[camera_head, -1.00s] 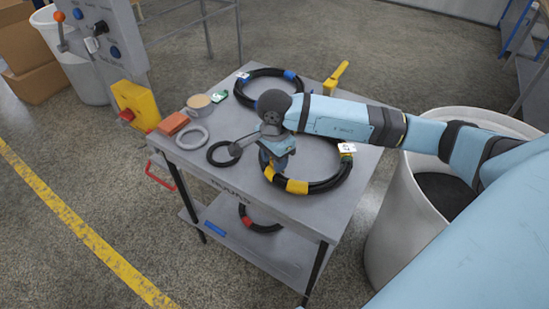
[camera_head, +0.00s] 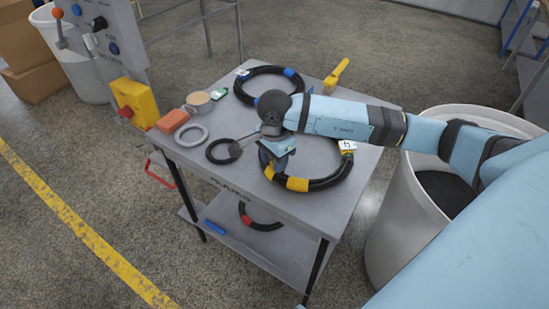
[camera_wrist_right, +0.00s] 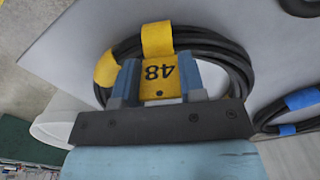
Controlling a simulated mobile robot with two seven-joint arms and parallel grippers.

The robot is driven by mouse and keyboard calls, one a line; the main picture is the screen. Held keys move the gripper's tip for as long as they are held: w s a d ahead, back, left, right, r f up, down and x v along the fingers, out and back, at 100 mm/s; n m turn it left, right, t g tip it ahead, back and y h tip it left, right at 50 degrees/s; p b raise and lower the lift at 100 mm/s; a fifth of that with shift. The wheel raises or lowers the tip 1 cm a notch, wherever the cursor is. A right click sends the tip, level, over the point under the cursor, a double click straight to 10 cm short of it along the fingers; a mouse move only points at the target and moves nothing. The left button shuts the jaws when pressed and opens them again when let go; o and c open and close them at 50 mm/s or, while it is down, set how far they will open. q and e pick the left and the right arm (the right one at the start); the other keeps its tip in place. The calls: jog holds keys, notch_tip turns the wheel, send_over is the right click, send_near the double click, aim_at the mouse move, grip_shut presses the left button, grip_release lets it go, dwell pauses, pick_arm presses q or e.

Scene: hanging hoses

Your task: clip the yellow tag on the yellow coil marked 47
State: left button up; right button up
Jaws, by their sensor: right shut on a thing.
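My right gripper (camera_wrist_right: 160,88) is shut on a yellow tag (camera_wrist_right: 160,77), which shows between its fingers in the right wrist view with upside-down digits that look like 48. In the head view the gripper (camera_head: 277,160) is over the left side of a black coil with yellow bands (camera_head: 325,184) on the cart top. This coil also shows just beyond the tag in the right wrist view (camera_wrist_right: 220,47). A white label (camera_head: 347,145) is on the coil; its number is too small to read. I cannot tell whether the tag touches the coil. My left gripper is not in view.
A blue-banded coil (camera_head: 241,90) lies farther back on the cart (camera_head: 235,193). A small black ring (camera_head: 209,157), a grey ring (camera_head: 192,127), an orange block (camera_head: 172,121) and a tape roll (camera_head: 199,99) lie at left. A large white bin (camera_head: 388,220) stands at right.

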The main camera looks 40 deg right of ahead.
jog(key=o, duration=1)
